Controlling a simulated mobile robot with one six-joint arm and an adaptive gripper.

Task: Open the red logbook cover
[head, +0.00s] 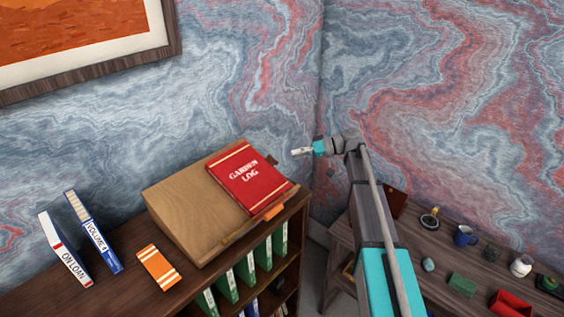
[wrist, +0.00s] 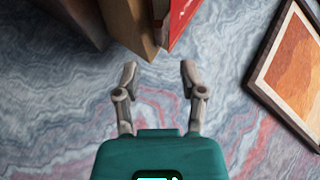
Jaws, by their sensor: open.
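The red logbook (head: 248,177), with "Garden Log" on its cover, lies shut on the sloped wooden lectern (head: 190,203). A small dark brown tab (head: 271,160) sticks out at its right edge. My gripper (head: 296,152) is to the right of the logbook, apart from it, pointing left. In the wrist view my gripper (wrist: 158,75) is open with nothing between its fingers. The logbook's red edge (wrist: 182,18) and the lectern (wrist: 130,22) show ahead of the fingers at the top of that view.
On the bookcase top (head: 120,297) stand a white "On Loan" book (head: 64,250) and a blue volume (head: 93,232); an orange book (head: 158,267) lies before the lectern. A side table (head: 445,230) at right holds a blue mug (head: 464,237) and small items.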

